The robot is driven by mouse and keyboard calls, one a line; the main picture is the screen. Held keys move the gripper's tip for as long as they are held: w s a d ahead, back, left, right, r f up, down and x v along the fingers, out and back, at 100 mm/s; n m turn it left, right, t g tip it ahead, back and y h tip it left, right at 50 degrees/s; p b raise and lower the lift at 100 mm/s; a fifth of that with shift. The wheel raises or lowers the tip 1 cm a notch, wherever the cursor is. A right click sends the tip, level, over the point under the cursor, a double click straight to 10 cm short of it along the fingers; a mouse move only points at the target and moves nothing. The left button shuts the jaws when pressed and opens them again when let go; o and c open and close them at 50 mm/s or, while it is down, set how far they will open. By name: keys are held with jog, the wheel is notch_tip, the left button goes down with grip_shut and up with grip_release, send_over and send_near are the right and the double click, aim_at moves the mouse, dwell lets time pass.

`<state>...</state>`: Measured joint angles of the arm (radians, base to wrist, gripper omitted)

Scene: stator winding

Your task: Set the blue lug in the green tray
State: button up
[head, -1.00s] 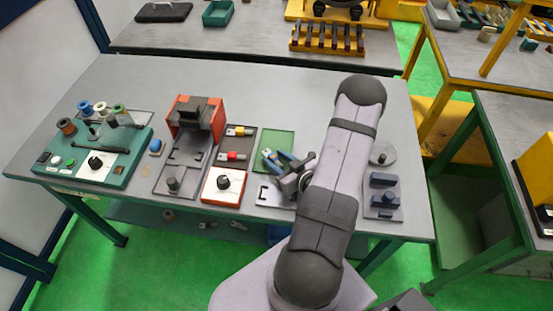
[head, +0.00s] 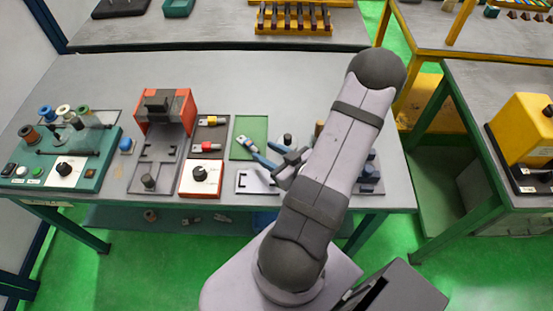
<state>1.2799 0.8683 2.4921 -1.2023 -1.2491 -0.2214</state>
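The blue lug (head: 247,143) lies tilted inside the green tray (head: 251,123), in its lower left part. It looks small, with a blue end and a pale metal end. My gripper (head: 261,151) is open just right of and below the lug. Its two blue fingers spread toward the lug, one above the other. No lug shows between the fingers, and they look apart from it, though the gap is small. The tray's lower right corner is partly covered by the fingers.
A dark tray left of the green one holds a yellow lug (head: 208,121) and a red lug (head: 206,147). An orange press (head: 166,108) stands further left. The table behind the trays is clear.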

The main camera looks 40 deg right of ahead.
jog(key=shift+v, duration=2.05)
